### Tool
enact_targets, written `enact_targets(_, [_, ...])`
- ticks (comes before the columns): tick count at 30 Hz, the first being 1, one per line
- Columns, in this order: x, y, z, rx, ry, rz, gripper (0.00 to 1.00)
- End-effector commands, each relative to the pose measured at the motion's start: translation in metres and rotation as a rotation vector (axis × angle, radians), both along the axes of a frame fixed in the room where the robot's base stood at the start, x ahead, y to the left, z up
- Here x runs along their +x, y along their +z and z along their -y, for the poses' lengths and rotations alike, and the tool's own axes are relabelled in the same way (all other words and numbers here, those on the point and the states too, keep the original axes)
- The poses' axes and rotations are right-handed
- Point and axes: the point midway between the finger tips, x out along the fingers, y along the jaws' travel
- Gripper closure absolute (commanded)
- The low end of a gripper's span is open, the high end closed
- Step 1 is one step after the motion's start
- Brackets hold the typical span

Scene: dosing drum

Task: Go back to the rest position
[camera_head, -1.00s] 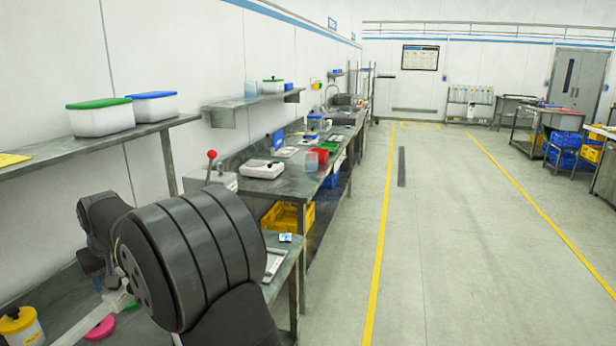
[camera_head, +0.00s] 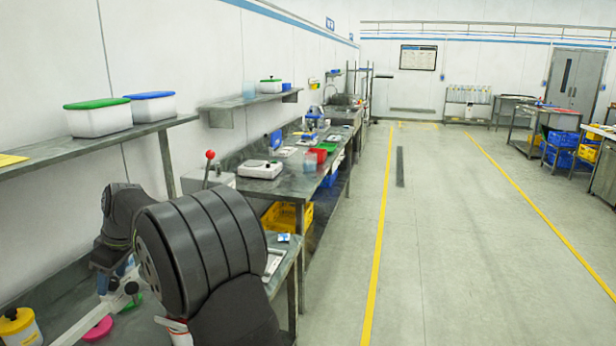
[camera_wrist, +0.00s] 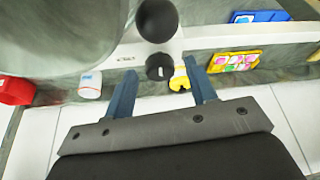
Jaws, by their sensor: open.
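My gripper (camera_wrist: 160,68) shows in the wrist view with its two blue-grey fingers apart and nothing held between them. A black ball knob (camera_wrist: 157,20) and a dark round end (camera_wrist: 160,67) lie beyond the fingertips; whether they touch the fingers I cannot tell. A large grey-green rounded surface (camera_wrist: 60,35) fills the upper left of that view. A pale bar with a black knob (camera_head: 131,288) shows beside my wrist.
A yellow-lidded jar (camera_head: 18,325) and a pink disc (camera_head: 98,328) are on the near bench. A shelf (camera_head: 60,157) above holds a green-lidded tub (camera_head: 98,118) and a blue-lidded tub (camera_head: 151,106). A red-knobbed lever (camera_head: 210,155) stands behind my arm.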

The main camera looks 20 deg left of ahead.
Motion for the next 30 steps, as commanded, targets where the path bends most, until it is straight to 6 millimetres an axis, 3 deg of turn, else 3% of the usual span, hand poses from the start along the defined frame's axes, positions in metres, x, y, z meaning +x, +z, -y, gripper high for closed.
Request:
enact_targets(18, [0.0035,-0.0008,-0.0017,-0.001,0.438,0.0,0.48])
enact_targets(30, [0.0034,-0.0002,-0.0019,0.0,0.509,0.0,0.48])
